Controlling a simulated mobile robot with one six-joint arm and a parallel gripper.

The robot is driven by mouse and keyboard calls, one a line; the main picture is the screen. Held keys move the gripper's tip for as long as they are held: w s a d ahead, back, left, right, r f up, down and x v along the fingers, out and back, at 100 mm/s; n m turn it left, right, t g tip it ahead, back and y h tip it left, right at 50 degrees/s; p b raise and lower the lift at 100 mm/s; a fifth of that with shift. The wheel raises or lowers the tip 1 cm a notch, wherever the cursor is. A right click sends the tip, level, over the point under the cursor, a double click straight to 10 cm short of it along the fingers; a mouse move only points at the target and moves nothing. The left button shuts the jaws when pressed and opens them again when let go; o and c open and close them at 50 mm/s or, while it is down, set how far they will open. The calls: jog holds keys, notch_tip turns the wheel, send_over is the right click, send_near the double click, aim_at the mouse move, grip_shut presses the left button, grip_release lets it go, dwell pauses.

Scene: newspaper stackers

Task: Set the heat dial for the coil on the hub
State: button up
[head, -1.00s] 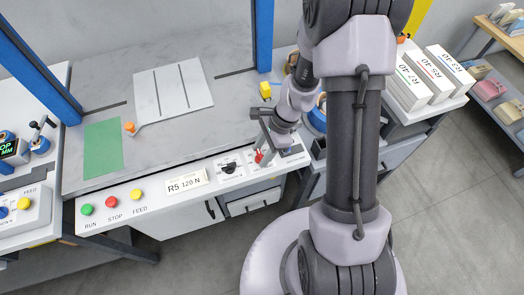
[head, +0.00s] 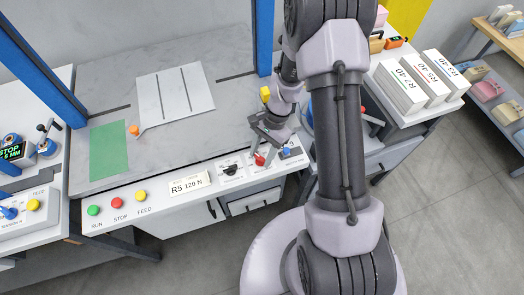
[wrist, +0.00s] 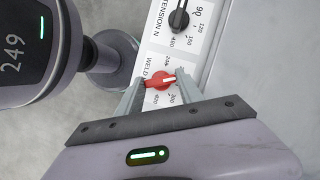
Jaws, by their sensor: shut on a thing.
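The red dial (head: 259,160) sits on the white front panel, near its right end. In the wrist view the red dial (wrist: 158,86) is between my two fingers on a white plate marked WELD. Its white pointer faces right in that view, and the numbers around it are partly hidden. My gripper (wrist: 160,90) is shut on the red dial; it also shows in the head view (head: 262,155). A card reading R5 120 N (head: 189,184) lies on the panel. A blue round part (head: 310,112), perhaps the hub, is mostly hidden behind my arm.
A black tension dial (head: 231,169) is left of the red dial; it also shows in the wrist view (wrist: 180,18). A small blue knob (head: 286,152) is close on the right. RUN, STOP and FEED buttons (head: 116,203) are further left. White boxes (head: 420,80) stand at right.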

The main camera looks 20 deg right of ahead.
jog(key=shift+w+n+g+h+p, duration=0.1)
jog(key=shift+n+g+h+p, duration=0.3)
jog(key=shift+n, duration=1.1)
jog(key=o, duration=1.4)
jog(key=p+v, duration=0.5)
jog(key=v, duration=1.2)
jog(key=shift+w+r, duration=0.15)
jog(key=shift+w, duration=0.05)
